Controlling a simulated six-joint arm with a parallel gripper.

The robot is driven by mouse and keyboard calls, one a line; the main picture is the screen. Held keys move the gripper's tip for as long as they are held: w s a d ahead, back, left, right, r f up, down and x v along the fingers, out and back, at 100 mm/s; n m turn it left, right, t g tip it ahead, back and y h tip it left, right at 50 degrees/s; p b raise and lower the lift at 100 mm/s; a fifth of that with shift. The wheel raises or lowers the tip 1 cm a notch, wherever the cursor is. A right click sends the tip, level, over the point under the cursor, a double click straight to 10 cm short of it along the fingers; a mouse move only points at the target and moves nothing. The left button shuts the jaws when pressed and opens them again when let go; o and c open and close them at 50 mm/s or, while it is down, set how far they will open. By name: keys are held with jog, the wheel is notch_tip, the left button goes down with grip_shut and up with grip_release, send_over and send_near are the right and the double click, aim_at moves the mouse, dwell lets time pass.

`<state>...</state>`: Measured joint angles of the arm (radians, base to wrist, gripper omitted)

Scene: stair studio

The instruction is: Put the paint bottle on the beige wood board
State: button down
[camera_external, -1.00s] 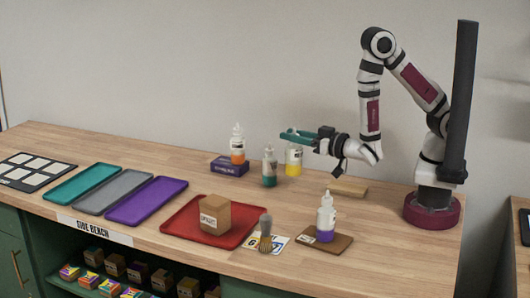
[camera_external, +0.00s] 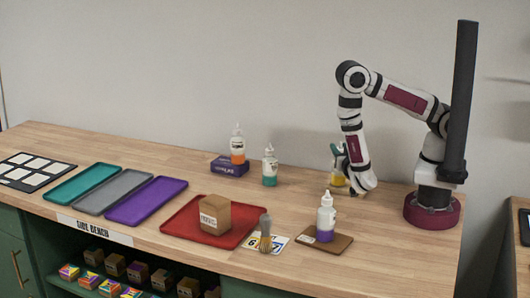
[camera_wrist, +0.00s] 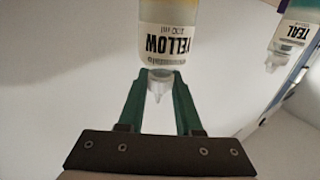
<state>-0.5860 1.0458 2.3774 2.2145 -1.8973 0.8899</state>
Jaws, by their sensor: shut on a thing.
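My gripper (camera_wrist: 160,92) is shut on the nozzle of the paint bottle (camera_wrist: 165,45), which is labelled YELLOW. In the external view the yellow bottle (camera_external: 338,180) is upright at the beige wood board (camera_external: 335,191), partly hidden by my wrist and my gripper (camera_external: 337,150). My arm hides most of the board. I cannot tell whether the bottle's base touches the board or is slightly above it.
A teal paint bottle (camera_external: 270,168) stands to the left, and an orange one (camera_external: 237,145) stands on a purple box (camera_external: 229,167). A purple paint bottle (camera_external: 326,222) stands on a brown board (camera_external: 342,243) in front. A red tray (camera_external: 180,225) holds a cardboard box (camera_external: 214,215).

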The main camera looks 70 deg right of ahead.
jog(key=shift+f, duration=0.1)
jog(key=shift+f, duration=0.1)
jog(key=c, duration=0.6)
grip_release()
jog(key=shift+r, duration=0.2)
jog(key=v, duration=1.2)
jog(key=shift+f, duration=0.1)
